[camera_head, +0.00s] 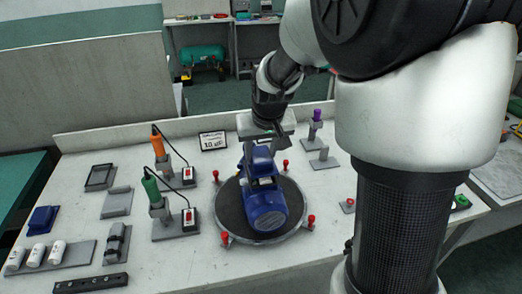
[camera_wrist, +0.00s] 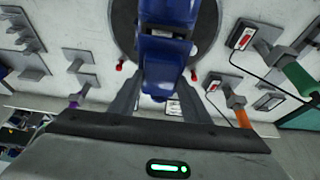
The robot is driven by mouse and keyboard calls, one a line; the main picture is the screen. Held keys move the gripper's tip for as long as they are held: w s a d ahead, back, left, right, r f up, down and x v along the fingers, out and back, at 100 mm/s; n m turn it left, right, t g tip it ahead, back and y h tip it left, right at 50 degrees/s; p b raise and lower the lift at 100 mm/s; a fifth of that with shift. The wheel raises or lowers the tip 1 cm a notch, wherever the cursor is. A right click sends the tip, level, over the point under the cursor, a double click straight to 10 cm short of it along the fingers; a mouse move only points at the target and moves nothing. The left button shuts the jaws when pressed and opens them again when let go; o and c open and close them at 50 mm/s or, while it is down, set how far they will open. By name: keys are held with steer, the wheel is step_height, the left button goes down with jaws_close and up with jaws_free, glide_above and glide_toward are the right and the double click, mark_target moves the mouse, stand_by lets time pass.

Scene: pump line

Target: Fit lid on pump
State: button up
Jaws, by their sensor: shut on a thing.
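The blue pump (camera_head: 266,208) stands on a round dark turntable (camera_head: 231,216) in the middle of the bench. A blue box-like lid (camera_head: 259,158) is at the far end of the pump, just under my gripper (camera_head: 264,143). In the wrist view my gripper (camera_wrist: 158,98) has its two fingers on either side of this blue lid (camera_wrist: 165,62). It is shut on it. The pump body (camera_wrist: 170,12) shows beyond the lid in the wrist view. I cannot tell whether the lid touches its seat, since the lid hides the joint.
Several red-topped clamps (camera_head: 311,220) ring the turntable. Orange (camera_head: 158,145) and green (camera_head: 151,188) handled tools stand in holders to the left, with cables. Another blue part (camera_head: 43,219) and white cylinders (camera_head: 37,256) lie at far left. A purple-topped holder (camera_head: 316,120) stands behind right.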

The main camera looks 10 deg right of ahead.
steer(key=shift+f+b, duration=1.1)
steer(key=shift+f, duration=0.3)
stand_by(0.3)
steer(key=o, duration=1.1)
steer(key=shift+o, duration=0.2)
steer(key=shift+p+v, duration=1.85)
steer(key=shift+v, duration=1.1)
steer(key=shift+r, duration=0.1)
steer(key=p+v, duration=0.1)
steer(key=v, duration=1.6)
steer(key=shift+r, duration=0.15)
